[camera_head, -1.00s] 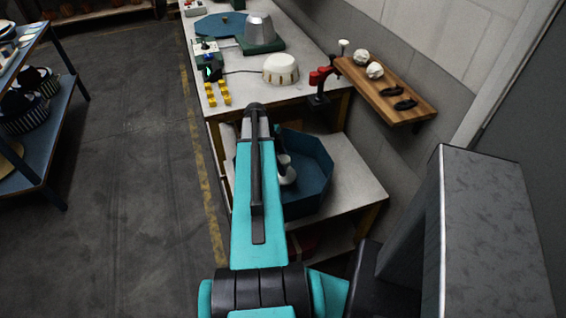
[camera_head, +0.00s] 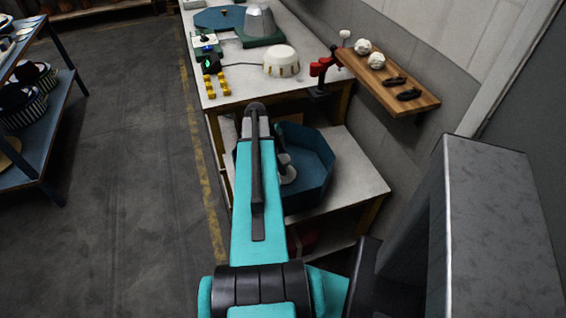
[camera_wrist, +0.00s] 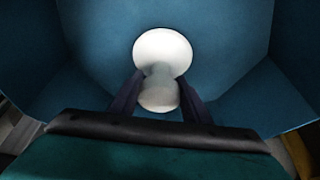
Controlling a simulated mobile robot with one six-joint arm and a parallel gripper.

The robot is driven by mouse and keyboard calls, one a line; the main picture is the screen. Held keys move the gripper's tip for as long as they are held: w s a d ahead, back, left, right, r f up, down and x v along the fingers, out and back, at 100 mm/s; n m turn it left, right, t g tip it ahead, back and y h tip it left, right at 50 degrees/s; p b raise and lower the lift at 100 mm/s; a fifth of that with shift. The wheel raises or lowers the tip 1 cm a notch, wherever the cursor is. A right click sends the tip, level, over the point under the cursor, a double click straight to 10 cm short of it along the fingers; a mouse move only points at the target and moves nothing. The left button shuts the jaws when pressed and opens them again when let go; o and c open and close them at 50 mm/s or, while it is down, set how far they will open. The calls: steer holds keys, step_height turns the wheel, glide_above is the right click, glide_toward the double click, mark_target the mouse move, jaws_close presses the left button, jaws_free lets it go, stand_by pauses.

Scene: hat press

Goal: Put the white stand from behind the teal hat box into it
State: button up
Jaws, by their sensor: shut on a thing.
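The teal hat box (camera_head: 318,168) stands open-topped on the lower table, with angled walls; its blue-teal walls (camera_wrist: 225,40) also fill the wrist view. The white stand (camera_head: 288,173) shows within the box outline, partly hidden by my arm. In the wrist view the white stand (camera_wrist: 163,50) has a round pale top and a pale lower part. My gripper (camera_wrist: 161,76) is shut on the stand, with a dark finger on each side of it. The box walls surround them. I cannot tell whether the stand touches the box floor.
The upper bench (camera_head: 235,85) holds a white ribbed dome (camera_head: 281,61), yellow buttons (camera_head: 211,85) and a grey metal form (camera_head: 259,22). A red clamp (camera_head: 321,69) sits at its edge. A wooden shelf (camera_head: 405,84) juts from the wall.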

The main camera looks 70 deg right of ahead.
steer(key=shift+f+b, duration=0.35)
steer(key=shift+b, duration=0.05)
stand_by(0.4)
steer(key=o, duration=1.1)
steer(key=shift+r, duration=0.15)
steer(key=shift+b+v, duration=1.1)
steer(key=shift+v, duration=5.7)
steer(key=shift+w, duration=0.1)
